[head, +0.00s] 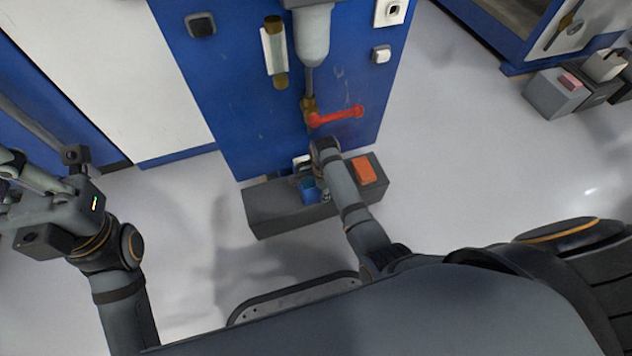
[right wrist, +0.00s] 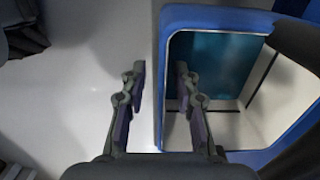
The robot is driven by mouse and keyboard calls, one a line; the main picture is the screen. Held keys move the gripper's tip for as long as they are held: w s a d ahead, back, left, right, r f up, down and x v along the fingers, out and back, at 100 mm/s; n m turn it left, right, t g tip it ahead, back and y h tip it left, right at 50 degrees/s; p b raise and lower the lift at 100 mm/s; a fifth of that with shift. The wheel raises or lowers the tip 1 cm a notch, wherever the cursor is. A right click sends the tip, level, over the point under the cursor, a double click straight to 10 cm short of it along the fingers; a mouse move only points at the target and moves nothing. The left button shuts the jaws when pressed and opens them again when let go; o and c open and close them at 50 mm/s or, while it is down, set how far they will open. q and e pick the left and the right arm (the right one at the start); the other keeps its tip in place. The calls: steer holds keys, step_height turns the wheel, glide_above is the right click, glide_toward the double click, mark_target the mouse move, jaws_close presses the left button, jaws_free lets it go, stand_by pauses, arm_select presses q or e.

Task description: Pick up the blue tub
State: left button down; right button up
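The blue tub (head: 310,190) sits on a dark grey block at the foot of the blue cabinet, partly hidden by my right arm in the head view. In the right wrist view the tub (right wrist: 165,20) is large, with a blue rim, white inner walls and a blue-teal area inside. My right gripper (right wrist: 158,78) is open, with its fingers apart on either side of the tub's left wall: one outside, one over the opening. No contact with the wall shows. My left gripper (head: 18,205) is at the far left edge, away from the tub; its fingers are not clear.
The dark grey block (head: 270,212) also carries an orange-red box (head: 364,171) right of my right wrist. A red-handled tap (head: 335,116) juts from the blue cabinet (head: 240,110) above. Grey boxes (head: 555,95) stand far right. The floor around the block is clear.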

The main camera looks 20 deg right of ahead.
jaws_close()
steer(key=shift+r, duration=0.15)
stand_by(0.4)
